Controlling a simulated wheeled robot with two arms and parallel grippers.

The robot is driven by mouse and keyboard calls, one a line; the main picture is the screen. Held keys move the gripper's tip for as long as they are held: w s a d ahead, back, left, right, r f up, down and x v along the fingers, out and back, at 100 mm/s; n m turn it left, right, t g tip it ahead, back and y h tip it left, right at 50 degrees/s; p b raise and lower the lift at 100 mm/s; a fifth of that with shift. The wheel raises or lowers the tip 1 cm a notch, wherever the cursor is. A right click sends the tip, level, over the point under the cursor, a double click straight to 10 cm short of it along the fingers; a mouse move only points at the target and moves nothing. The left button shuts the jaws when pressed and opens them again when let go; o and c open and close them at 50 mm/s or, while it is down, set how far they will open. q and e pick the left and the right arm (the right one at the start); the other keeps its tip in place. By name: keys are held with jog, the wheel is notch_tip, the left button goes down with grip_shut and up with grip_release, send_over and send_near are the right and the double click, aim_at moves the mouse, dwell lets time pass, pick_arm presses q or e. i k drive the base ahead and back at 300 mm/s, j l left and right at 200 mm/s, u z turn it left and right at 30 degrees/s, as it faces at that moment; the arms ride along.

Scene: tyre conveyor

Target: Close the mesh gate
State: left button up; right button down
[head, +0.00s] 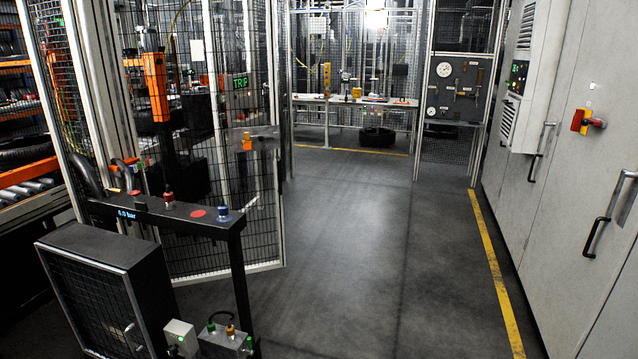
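A tall mesh panel with a pale metal frame, which looks like the mesh gate (226,205), stands left of centre in the head view. Its bottom rail is near the floor and its right post borders the open aisle. An orange piece (247,142) and a clear plate (262,138) sit at mid height on it. I cannot tell for sure whether the panel stands open or shut. A black rail with buttons and a dark cabinet hide part of its lower left. Neither of my grippers is in view.
The black rail (165,215) and dark cabinet (105,285) stand at the front left. Grey cabinets (560,170) with handles line the right side. The dark floor (370,260) between is clear, with a yellow line (492,265). A workbench (350,101) stands at the back.

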aim_at(197, 47)
jog(key=i+l, duration=0.15)
jog(key=i, duration=0.95)
jog(key=i+l+z, duration=0.1)
jog(key=i, duration=1)
jog(key=i+l+u, duration=0.2)
jog(key=i+u, duration=0.25)
jog(key=i+l+u, duration=0.45)
jog(key=i, duration=0.15)
jog(key=i+l+u, duration=0.8)
jog(key=l+u, duration=0.15)
jog(key=l, duration=0.15)
